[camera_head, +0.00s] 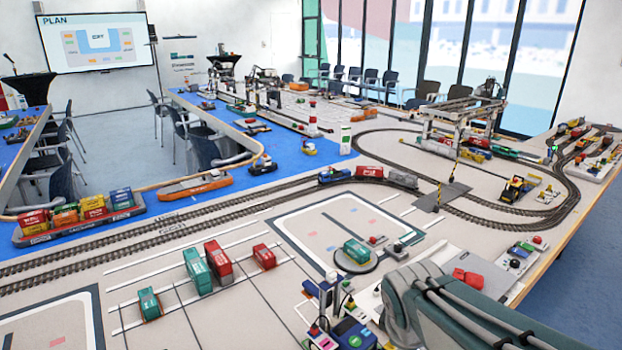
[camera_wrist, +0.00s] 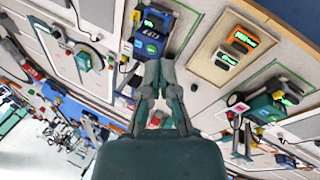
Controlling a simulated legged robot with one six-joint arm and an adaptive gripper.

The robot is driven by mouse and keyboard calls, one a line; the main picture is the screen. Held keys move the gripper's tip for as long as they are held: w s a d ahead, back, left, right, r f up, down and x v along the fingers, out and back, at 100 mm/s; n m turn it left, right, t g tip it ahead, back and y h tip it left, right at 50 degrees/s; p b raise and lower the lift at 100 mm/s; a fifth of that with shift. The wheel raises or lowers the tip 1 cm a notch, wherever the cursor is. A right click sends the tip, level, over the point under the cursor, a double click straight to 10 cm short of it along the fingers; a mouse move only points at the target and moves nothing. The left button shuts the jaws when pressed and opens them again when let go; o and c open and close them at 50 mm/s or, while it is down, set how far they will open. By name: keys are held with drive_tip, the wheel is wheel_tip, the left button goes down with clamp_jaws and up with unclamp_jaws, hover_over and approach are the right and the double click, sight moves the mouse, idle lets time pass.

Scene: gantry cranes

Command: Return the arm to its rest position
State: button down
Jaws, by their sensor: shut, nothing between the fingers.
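My gripper (camera_wrist: 160,64) shows in the middle of the wrist view. Its dark grey fingers are together at the tips, with nothing visible between them. The wrist view is tilted. Beyond the fingertips is a blue device with a green display (camera_wrist: 149,40), apart from the gripper as far as I can tell. In the head view my teal arm link (camera_head: 452,310) with grey cables fills the lower right corner, over the table. The gripper itself is not visible there.
A green container (camera_head: 356,251) on a round plate and a red block (camera_head: 468,278) lie close to my arm. A blue device (camera_head: 352,335) stands left of it. Red and green containers (camera_head: 219,263) and rail tracks (camera_head: 300,183) spread over the table (camera_head: 240,310).

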drive_tip(key=s+r+m+t+y, duration=0.1)
drive_tip(key=s+r+m, duration=0.3)
drive_tip(key=s+m, duration=0.6)
drive_tip(key=shift+s+a+r+m+t+y, duration=0.2)
drive_tip(key=shift+m+t+y, duration=0.25)
drive_tip(key=shift+m, duration=0.45)
